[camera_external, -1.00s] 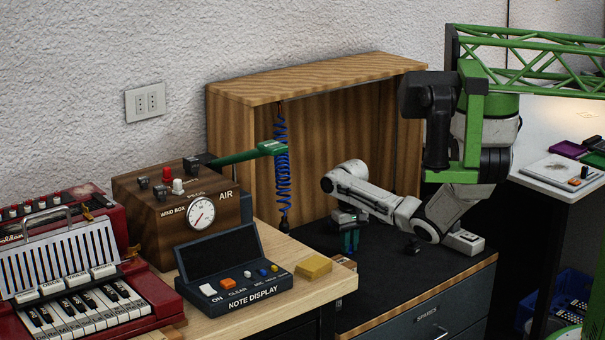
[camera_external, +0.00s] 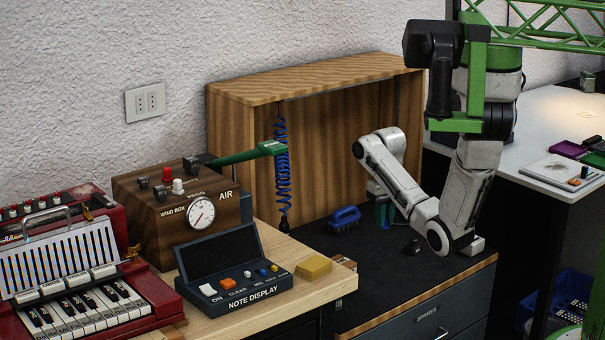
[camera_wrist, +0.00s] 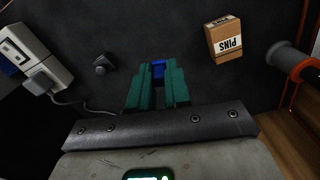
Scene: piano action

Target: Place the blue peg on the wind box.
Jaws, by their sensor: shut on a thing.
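The wind box (camera_external: 158,235) is a dark wooden box with a round gauge and several knobs, at the left in the external view. My gripper (camera_external: 383,213) is in front of the wooden cabinet, over the dark counter, well right of the wind box. In the wrist view its teal fingers (camera_wrist: 157,88) are shut on a small blue piece, the blue peg (camera_wrist: 158,69). Only the peg's end shows between the fingertips. In the external view the peg cannot be told apart from the gripper.
A blue brush-like thing (camera_external: 344,217) lies on the counter left of my gripper. A box marked PINS (camera_wrist: 223,41) and a small black knob (camera_wrist: 101,66) show in the wrist view. The note display (camera_external: 235,272) and a yellow block (camera_external: 313,267) stand between wind box and counter.

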